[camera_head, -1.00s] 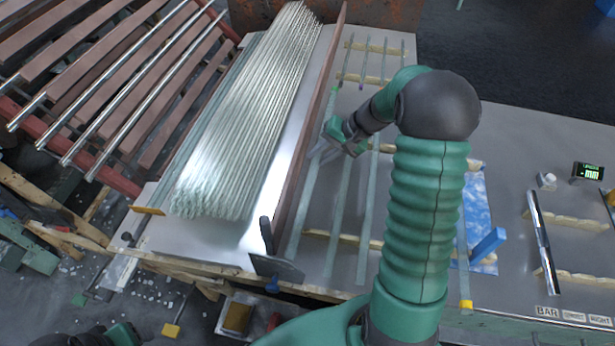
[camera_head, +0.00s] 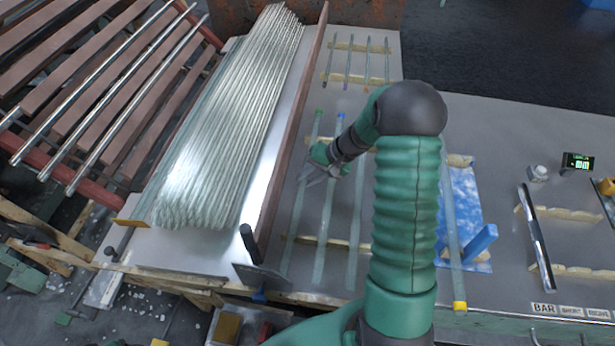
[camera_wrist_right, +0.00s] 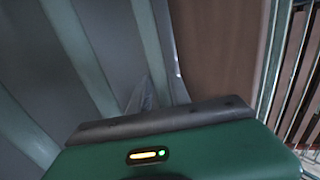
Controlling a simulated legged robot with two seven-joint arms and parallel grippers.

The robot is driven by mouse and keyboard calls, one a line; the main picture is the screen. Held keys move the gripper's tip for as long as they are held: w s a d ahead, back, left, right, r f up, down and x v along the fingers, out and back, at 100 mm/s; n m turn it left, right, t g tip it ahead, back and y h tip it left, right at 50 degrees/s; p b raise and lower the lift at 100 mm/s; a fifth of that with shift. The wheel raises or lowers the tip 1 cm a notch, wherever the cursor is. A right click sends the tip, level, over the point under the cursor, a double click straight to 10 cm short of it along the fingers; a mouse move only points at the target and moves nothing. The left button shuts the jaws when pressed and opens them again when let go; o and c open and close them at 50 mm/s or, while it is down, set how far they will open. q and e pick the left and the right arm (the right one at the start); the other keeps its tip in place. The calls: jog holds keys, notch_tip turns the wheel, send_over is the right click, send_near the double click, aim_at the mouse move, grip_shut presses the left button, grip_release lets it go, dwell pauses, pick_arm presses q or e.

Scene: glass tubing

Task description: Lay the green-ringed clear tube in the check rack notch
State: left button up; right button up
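The green-ringed clear tube (camera_head: 296,213) lies lengthwise on wooden notched supports, leftmost of several tubes, with its green ring at the far end. My right gripper (camera_head: 309,177) is at this tube's middle, its fingertips at or just over it. Whether they touch the glass is unclear. In the right wrist view a translucent fingertip (camera_wrist_right: 143,96) shows above the gripper body, with pale tubes beyond it; the finger gap is not clear. Notched wooden strips (camera_head: 567,213) at the right carry a shiny bar (camera_head: 535,238); I cannot tell whether this is the check rack. My left gripper is out of view.
A brown upright board (camera_head: 291,135) stands just left of the green-ringed tube, beside a large tube stack (camera_head: 232,120). A blue-ringed tube (camera_head: 329,215) lies to its right. A yellow-ended tube (camera_head: 449,215) lies by a blue sheet (camera_head: 468,220). A small display (camera_head: 578,162) stands at right.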

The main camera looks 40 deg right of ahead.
jog(key=o, duration=0.4)
jog(key=shift+a+r, duration=0.25)
jog(key=shift+a, duration=0.15)
jog(key=shift+r+p, duration=0.3)
jog(key=shift+p, duration=0.1)
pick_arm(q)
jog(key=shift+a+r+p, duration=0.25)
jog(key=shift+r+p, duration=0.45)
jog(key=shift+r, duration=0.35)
pick_arm(e)
jog(key=v, duration=1.2)
jog(key=shift+d, duration=0.2)
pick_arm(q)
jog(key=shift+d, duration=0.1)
pick_arm(e)
jog(key=shift+s, duration=0.1)
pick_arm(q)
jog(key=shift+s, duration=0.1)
pick_arm(e)
jog(key=shift+s+f, duration=0.1)
